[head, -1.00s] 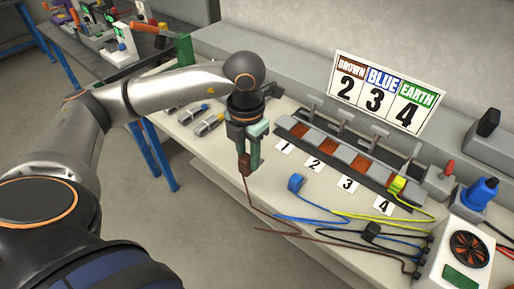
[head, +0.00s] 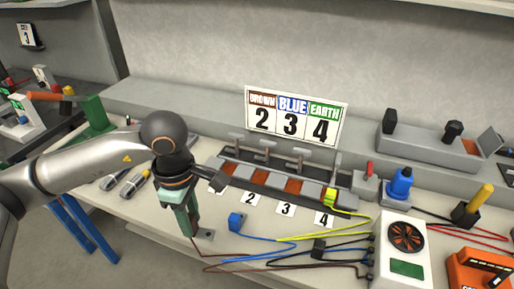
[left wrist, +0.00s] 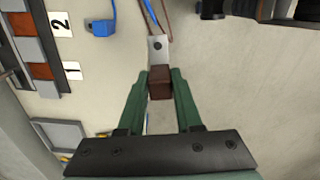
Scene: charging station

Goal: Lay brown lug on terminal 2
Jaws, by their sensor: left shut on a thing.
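My left gripper (head: 190,224) is shut on the brown lug (left wrist: 160,82), seen between its green fingers in the left wrist view. The lug's grey metal tab (left wrist: 158,48) has a hole and points away from the fingers; its brown wire trails off beyond. In the head view the fingers mostly hide the lug body. The gripper is in front of and left of the terminal strip. Terminal 2 (head: 260,180) is a bare orange-brown pad behind its number label 2 (head: 251,198). My right gripper is not in view.
The blue lug (head: 236,221) lies on the bench. A yellow-green lug (head: 340,198) sits at terminal 4. A sign (head: 293,117) reads brown 2, blue 3, earth 4. Raised levers (head: 266,147) stand behind the pads. A white box with a fan (head: 400,255) is at right.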

